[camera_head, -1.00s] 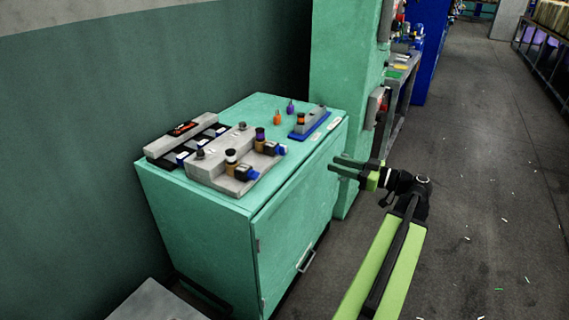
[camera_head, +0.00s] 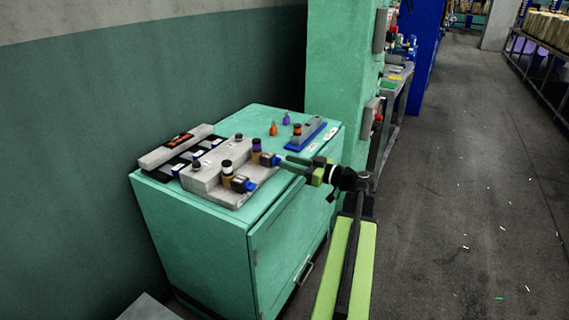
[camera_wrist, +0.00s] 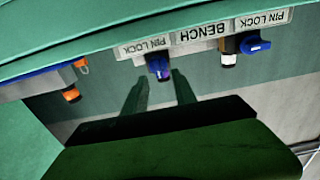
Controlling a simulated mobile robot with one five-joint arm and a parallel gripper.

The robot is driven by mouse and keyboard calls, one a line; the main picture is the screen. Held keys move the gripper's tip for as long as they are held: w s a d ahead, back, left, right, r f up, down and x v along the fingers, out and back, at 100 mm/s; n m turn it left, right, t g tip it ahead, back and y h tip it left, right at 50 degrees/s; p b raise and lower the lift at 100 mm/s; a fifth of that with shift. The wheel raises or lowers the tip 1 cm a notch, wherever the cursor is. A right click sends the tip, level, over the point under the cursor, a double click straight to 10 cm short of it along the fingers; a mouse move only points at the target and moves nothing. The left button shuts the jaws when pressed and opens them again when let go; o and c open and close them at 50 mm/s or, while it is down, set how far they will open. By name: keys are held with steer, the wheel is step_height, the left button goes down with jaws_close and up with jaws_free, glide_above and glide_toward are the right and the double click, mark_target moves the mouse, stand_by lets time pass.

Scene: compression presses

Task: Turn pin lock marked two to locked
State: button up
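A grey fixture (camera_head: 206,176) on the green cabinet carries two pin locks with blue handles. The far pin lock (camera_head: 268,159) is close to the tips of my gripper (camera_head: 286,162). The near pin lock (camera_head: 243,184) is apart from it. In the wrist view, my gripper (camera_wrist: 160,79) is open and empty, with the blue handle of one pin lock (camera_wrist: 158,67) just ahead of and between its fingertips. The other blue handle (camera_wrist: 256,45) is to the right. "PIN LOCK" labels show upside down; I cannot read which is marked two.
The green cabinet (camera_head: 200,235) stands against a dark green wall. Orange (camera_head: 273,129) and purple (camera_head: 286,118) pins and a blue-based block (camera_head: 306,135) stand at the back of its top. A green column (camera_head: 338,80) rises behind.

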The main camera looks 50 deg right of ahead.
steer(key=shift+x, duration=0.9)
jaws_close()
